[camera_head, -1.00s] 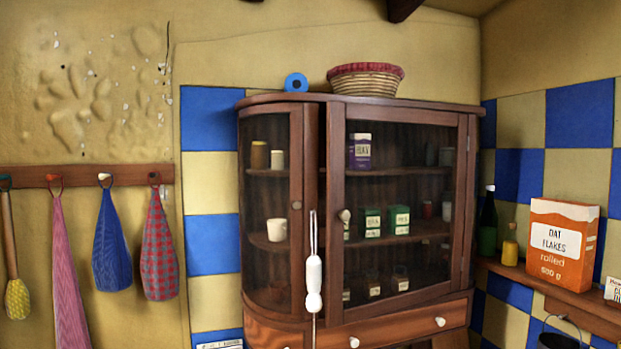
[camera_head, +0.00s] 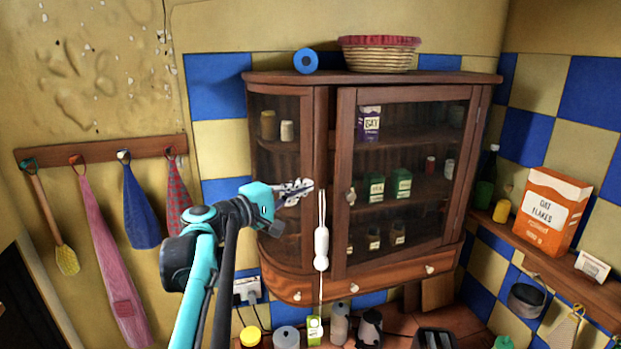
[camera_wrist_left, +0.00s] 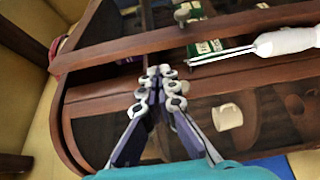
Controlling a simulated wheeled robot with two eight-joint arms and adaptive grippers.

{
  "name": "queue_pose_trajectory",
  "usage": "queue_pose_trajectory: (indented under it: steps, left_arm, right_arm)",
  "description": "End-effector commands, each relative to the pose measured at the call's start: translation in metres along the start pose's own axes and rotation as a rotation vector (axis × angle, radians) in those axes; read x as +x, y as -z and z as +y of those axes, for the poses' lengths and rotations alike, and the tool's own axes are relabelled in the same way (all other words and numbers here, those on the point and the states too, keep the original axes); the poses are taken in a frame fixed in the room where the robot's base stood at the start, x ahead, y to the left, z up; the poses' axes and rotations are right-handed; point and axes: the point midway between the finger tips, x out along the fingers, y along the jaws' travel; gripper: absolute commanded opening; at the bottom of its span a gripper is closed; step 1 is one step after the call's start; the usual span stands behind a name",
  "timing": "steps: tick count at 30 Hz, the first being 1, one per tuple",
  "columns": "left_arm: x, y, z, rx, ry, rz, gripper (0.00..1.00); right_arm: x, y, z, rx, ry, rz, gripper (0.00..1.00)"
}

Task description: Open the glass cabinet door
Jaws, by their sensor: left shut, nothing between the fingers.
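The cabinet (camera_head: 300,284) is dark wood with a curved glass side pane on its left. Its front glass door (camera_head: 342,150) has a pale round knob (camera_head: 351,196) on its left stile. A dark strip runs beside that stile; I cannot tell whether the door is slightly ajar. My left gripper (camera_head: 308,186) is shut and empty, in front of the side pane, left of the knob and apart from it. In the left wrist view its fingertips (camera_wrist_left: 160,76) meet over the cabinet frame. My right gripper is not in view.
A basket (camera_head: 378,53) and a blue roll (camera_head: 305,60) stand on top. Jars and bottles crowd the counter (camera_head: 400,322) below. An oat flakes box (camera_head: 551,212) stands on the right shelf.

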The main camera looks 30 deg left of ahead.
Motion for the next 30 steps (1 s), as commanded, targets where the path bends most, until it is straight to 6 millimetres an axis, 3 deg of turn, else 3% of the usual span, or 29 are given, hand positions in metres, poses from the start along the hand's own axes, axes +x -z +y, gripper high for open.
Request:
queue_pose_trajectory:
  steps: [6,13,30]
  left_arm:
    - [0.043,-0.002,0.001,0.0,0.001,-0.005,0.0]
    - [0.075,-0.002,0.001,0.001,0.002,-0.003,0.0]
    - [0.085,-0.004,0.0,0.0,0.002,-0.005,0.0]
  right_arm:
    - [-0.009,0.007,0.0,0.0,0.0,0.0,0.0]
    - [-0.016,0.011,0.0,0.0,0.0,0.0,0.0]
    - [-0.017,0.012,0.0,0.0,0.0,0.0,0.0]
